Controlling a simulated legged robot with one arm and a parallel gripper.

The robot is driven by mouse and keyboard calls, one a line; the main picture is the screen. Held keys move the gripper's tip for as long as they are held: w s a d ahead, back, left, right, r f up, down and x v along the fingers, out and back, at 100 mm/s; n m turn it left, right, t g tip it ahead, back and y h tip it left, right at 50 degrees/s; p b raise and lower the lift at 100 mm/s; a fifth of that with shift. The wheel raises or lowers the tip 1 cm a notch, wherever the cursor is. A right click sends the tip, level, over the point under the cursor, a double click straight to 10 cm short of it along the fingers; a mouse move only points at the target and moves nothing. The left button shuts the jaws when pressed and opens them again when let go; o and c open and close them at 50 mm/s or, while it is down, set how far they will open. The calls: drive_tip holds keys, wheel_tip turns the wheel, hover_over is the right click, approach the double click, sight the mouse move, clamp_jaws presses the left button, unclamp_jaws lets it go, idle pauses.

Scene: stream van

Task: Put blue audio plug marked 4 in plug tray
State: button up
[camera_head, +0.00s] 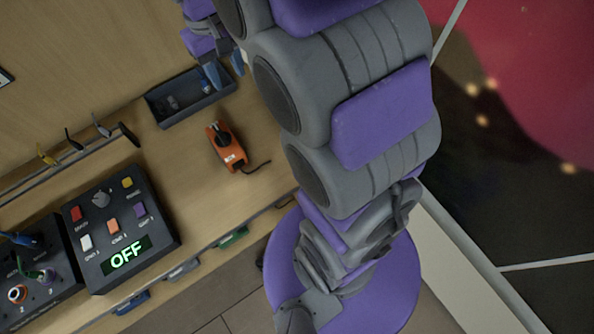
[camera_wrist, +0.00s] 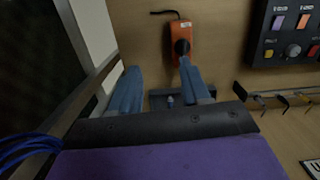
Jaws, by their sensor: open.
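The dark plug tray (camera_head: 212,101) lies on the wooden desk at the upper middle of the head view, with small dark items inside. My gripper (camera_head: 224,72) is open over the tray's right end. In the wrist view its two blue fingers (camera_wrist: 159,68) stand apart, with part of the tray (camera_wrist: 155,99) behind them. A small pale blue plug-like piece (camera_wrist: 170,100) shows between the fingers at the tray; I cannot tell whether it is held. A blue plug (camera_head: 27,240) sits on the dark socket box at the lower left. No mark 4 is legible.
An orange device (camera_head: 229,148) with a black knob and cable lies beside the tray. A button box (camera_head: 165,240) reading OFF stands beside the socket box (camera_head: 45,300). A rail (camera_head: 70,160) with several coloured hooks runs behind. Bare desk lies around the orange device.

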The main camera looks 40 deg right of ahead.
drive_tip(key=s+f, duration=0.1)
drive_tip(key=s, duration=1.2)
drive_tip(key=s+f, duration=0.2)
drive_tip(key=s, duration=1.1)
drive_tip(key=shift+a+f+m+g, duration=0.25)
drive_tip(key=shift+a+m+g, duration=0.05)
drive_tip(key=shift+a+m, duration=0.1)
drive_tip(key=shift+w, duration=0.1)
